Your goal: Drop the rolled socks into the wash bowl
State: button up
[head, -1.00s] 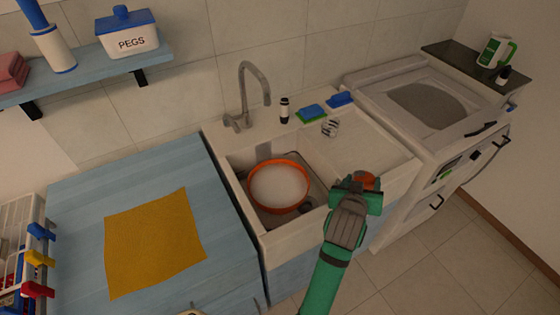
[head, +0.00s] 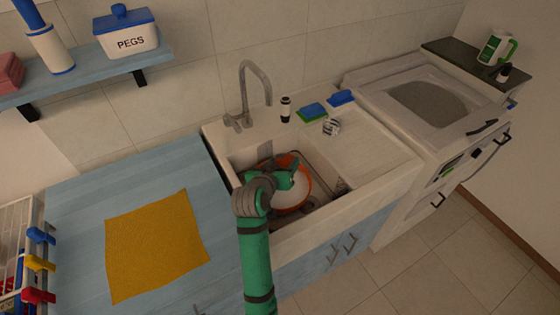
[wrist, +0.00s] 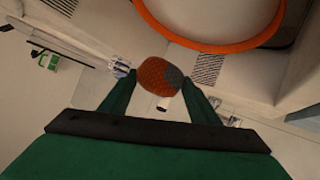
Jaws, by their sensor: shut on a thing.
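The rolled socks (wrist: 156,76), rust-orange with a grey patch, are held between the two fingers of my gripper (wrist: 160,88) in the wrist view. In the head view my gripper (head: 289,178) is over the sink and covers part of the wash bowl (head: 301,191). The bowl has an orange rim and a pale inside, and sits in the sink basin. Its rim also shows at the top of the wrist view (wrist: 205,43), apart from the socks in the picture. My gripper hides much of the socks in the head view.
The white sink (head: 385,165) has a tap (head: 250,90) behind the basin. A yellow cloth (head: 155,243) lies on the blue counter at left.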

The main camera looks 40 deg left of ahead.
jog(key=shift+f, duration=2.4)
jog(key=o, duration=1.1)
jog(key=shift+r, duration=0.3)
notch_tip(320, 180, up, 2)
jog(key=shift+r, duration=0.25)
jog(key=s+r, duration=0.1)
jog(key=s+d+r, duration=0.1)
jog(key=r, duration=0.1)
jog(key=s+d+r, duration=0.1)
jog(key=r, duration=0.1)
jog(key=shift+s+d+r, duration=0.15)
jog(key=shift+s+d, duration=0.05)
jog(key=shift+s, duration=0.15)
send_near(287, 161)
jog(key=shift+s+d+r, duration=0.4)
jog(key=shift+s+d, duration=0.25)
jog(key=shift+s, duration=0.05)
jog(key=shift+s+d+r, duration=0.4)
jog(key=shift+s+d, duration=0.2)
jog(key=shift+s, duration=0.15)
jog(key=shift+s+d+r, duration=0.4)
jog(key=shift+s+d, duration=0.25)
jog(key=shift+s, duration=0.05)
